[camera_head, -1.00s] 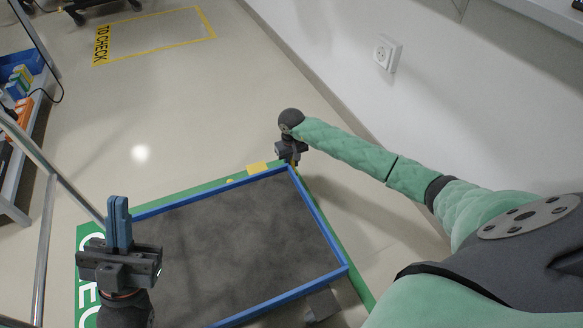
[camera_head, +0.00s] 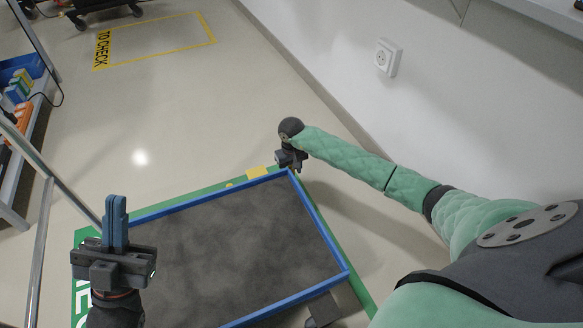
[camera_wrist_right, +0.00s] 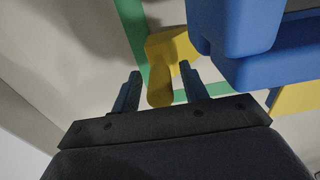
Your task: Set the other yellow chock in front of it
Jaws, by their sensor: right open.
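A yellow chock (camera_wrist_right: 165,52) with a rounded, post-like part shows in the right wrist view, between the two blue fingers of my right gripper (camera_wrist_right: 161,82). These fingers are apart, with a gap on each side of the post. In the head view my right gripper (camera_head: 290,163) is at the far right corner of the blue-rimmed cart (camera_head: 318,222) and hides that chock. Another yellow piece (camera_head: 257,172) lies by the cart's far edge, left of it; a yellow block also shows at the right wrist view's edge (camera_wrist_right: 297,97). My left gripper (camera_head: 115,205) is shut and empty over the cart's left side.
The cart stands within a green floor marking (camera_head: 362,293) with white letters. A white wall with a socket (camera_head: 388,57) is on the right. A shelf (camera_head: 30,120) and metal rail (camera_head: 42,245) are on the left. Floor beyond the cart is clear up to the yellow "TO CHECK" outline (camera_head: 155,40).

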